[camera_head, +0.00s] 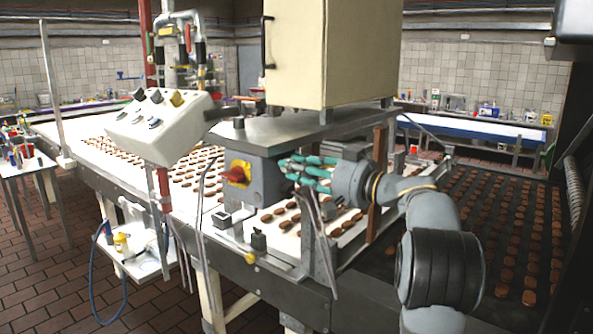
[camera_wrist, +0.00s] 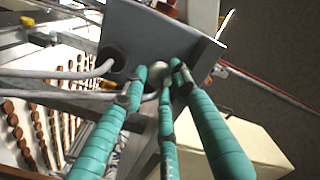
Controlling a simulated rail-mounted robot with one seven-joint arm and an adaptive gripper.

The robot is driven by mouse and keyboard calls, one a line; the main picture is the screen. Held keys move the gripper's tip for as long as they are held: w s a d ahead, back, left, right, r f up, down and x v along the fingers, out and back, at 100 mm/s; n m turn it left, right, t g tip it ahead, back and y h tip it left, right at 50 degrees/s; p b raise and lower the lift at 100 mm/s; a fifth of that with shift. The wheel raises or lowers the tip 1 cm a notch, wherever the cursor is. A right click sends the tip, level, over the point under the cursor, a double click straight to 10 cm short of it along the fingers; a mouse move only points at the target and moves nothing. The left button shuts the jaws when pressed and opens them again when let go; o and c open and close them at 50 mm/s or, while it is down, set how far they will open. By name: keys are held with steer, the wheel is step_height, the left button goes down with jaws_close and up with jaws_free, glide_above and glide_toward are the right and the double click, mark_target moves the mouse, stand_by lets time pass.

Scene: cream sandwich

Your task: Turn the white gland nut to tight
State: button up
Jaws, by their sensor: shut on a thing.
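My gripper (camera_head: 284,167) has teal, ribbed fingers and is at the right side of the grey switch box (camera_head: 262,184). In the wrist view its fingertips (camera_wrist: 162,75) close around the pale gland nut (camera_wrist: 153,75), on the grey box face (camera_wrist: 150,35). Only a small part of the nut shows between the fingers. I cannot tell how far it is turned. The nut is hidden in the head view.
A black gland (camera_wrist: 110,57) with a grey cable (camera_wrist: 60,74) sits beside the nut. A red and yellow rotary switch (camera_head: 237,174) is on the box front. A cream cabinet (camera_head: 330,55) stands above. Biscuits lie on the conveyor (camera_head: 500,230) at right.

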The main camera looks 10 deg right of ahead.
steer(key=shift+r+m+b, duration=0.15)
steer(key=shift+m+b, duration=0.6)
steer(key=shift+m, duration=0.55)
steer(key=shift+r+m+b, duration=0.1)
steer(key=shift+m+b, duration=0.65)
steer(key=shift+m, duration=0.55)
steer(key=o, duration=0.8)
steer(key=shift+f, duration=0.1)
steer(key=shift+o, duration=0.2)
steer(key=v, duration=1.2)
